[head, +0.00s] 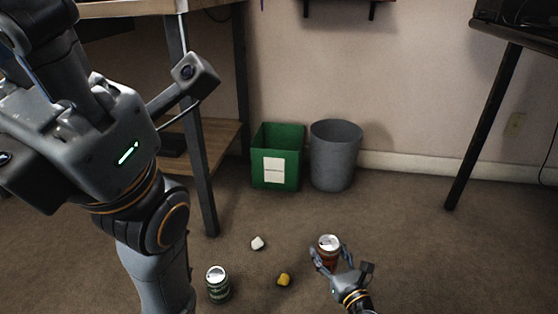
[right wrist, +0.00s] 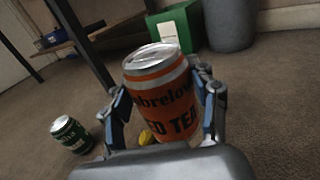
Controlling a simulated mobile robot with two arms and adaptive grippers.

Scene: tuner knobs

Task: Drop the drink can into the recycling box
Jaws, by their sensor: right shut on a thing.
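My right gripper (head: 331,262) is shut on an orange drink can with dark lettering (head: 328,244). In the right wrist view the can (right wrist: 160,90) stands roughly upright between the two fingers (right wrist: 165,110). A green drink can (head: 217,285) stands on the carpet to the left; it also shows in the right wrist view (right wrist: 70,134). The green box with a white label (head: 293,180) is on the floor by the wall, beyond the held can. My left arm fills the left of the head view, but its gripper is not visible.
A grey bin (head: 335,158) stands just right of the green box. A white crumpled piece (head: 257,243) and a yellow one (head: 284,280) lie on the carpet. Desk legs (head: 195,140) stand left of the box, and another leg (head: 484,130) is at right. Carpet between can and box is clear.

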